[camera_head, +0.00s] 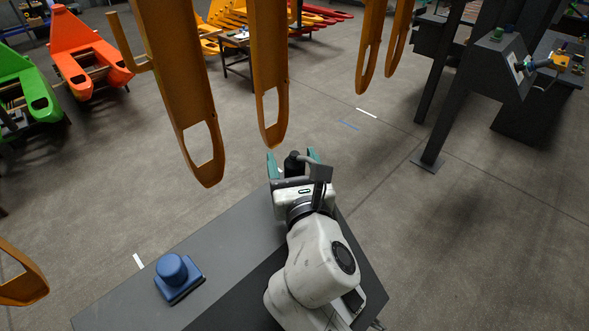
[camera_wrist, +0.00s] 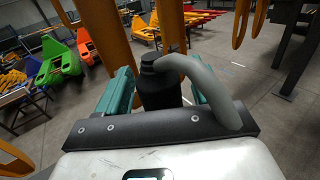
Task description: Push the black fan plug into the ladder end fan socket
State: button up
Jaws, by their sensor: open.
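The black fan plug (camera_head: 293,163) is a dark stepped cylinder with a thick grey cable (camera_wrist: 207,85) bending from its top to the right. In the wrist view the plug (camera_wrist: 160,85) stands upright between the teal fingers of my gripper (camera_head: 292,160), with a gap on each side. My gripper (camera_wrist: 160,95) is open around it. The lower part of the plug is hidden behind my gripper body, and what it rests on does not show. I cannot make out a ladder end fan socket in either view.
A blue round piece on a square base (camera_head: 178,275) sits on the grey table top (camera_head: 225,240). Orange slotted fork frames (camera_head: 270,90) hang just beyond the table. A dark post (camera_head: 437,110) and a sloped console (camera_head: 500,65) stand right. Open floor lies between.

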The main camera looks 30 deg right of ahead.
jog(key=shift+w+d, duration=0.15)
jog(key=shift+w, duration=0.2)
jog(key=c, duration=1.1)
